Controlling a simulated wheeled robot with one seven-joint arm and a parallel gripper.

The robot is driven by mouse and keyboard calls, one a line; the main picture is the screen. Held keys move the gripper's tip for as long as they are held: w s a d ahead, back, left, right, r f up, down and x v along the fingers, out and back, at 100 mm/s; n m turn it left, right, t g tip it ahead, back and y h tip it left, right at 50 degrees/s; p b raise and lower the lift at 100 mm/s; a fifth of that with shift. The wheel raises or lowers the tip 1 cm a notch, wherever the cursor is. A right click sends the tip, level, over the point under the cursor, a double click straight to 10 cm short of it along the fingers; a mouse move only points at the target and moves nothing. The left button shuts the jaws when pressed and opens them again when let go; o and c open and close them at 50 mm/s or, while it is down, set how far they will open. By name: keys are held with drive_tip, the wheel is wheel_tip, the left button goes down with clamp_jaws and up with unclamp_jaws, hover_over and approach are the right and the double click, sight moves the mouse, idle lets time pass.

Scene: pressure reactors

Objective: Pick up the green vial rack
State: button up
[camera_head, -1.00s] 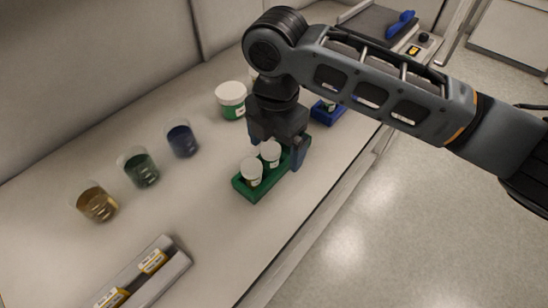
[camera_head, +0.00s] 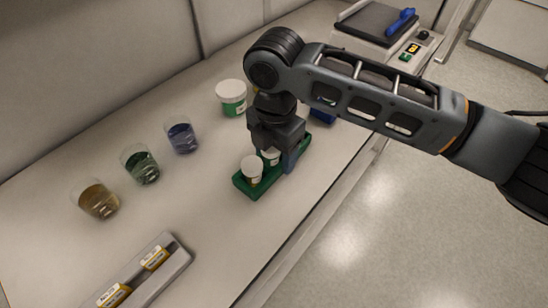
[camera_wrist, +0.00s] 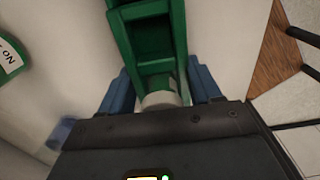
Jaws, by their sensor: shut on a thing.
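The green vial rack (camera_head: 248,188) is on the white bench near its front edge, with white-capped vials (camera_head: 251,167) in its near end. My gripper (camera_head: 280,155) is above the rack, pointing down and shut on it. In the wrist view the green rack (camera_wrist: 157,50) runs between the two blue fingers (camera_wrist: 160,90), and its visible compartments are empty. A white cap (camera_wrist: 160,99) shows close to the gripper body. My gripper hides part of the rack in the head view. I cannot tell whether the rack is off the bench.
Beakers with yellow (camera_head: 97,200), green (camera_head: 140,165) and blue (camera_head: 182,136) liquid stand to the left. A green-labelled jar (camera_head: 231,97) stands behind the gripper. A blue rack (camera_head: 323,110) is partly hidden behind my arm. A grey tray (camera_head: 165,265) lies at the near left.

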drive_tip(key=shift+f, duration=0.1)
drive_tip(key=c, duration=0.3)
